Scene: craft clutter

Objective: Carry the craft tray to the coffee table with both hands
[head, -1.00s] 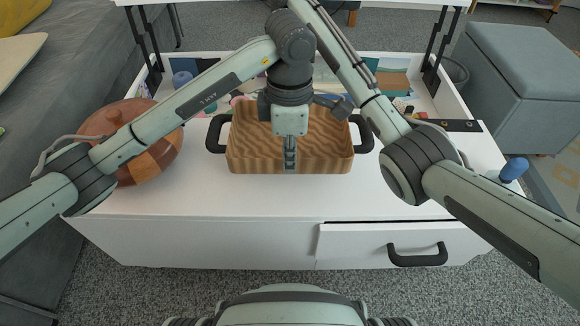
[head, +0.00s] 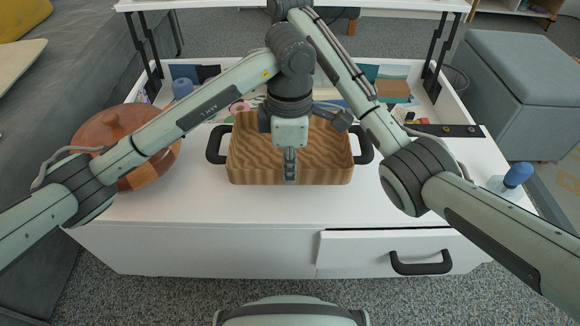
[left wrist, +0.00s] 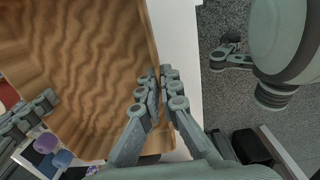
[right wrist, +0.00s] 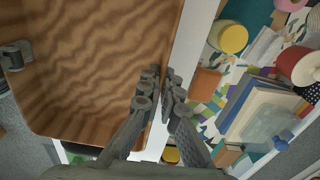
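The craft tray (head: 240,165) is a wavy wood-grain box with a black handle at each end. It is level over the white coffee table (head: 250,208), resting on it or very close above. My left gripper (head: 290,170) points down at the middle of the tray's near wall; in the left wrist view its fingers (left wrist: 160,80) are closed with the wall between them. In the right wrist view my right gripper (right wrist: 160,82) is closed on the opposite, far wall. In the head view the left wrist hides my right gripper. The tray's visible interior is bare.
A round brown lidded pot (head: 112,128) stands left of the tray. A blue-topped item (head: 517,175) stands at the right end. Craft clutter fills the open compartment behind, beside raised black hinges (head: 437,50). A drawer (head: 345,255) is slightly open. A grey ottoman (head: 515,90) is at right.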

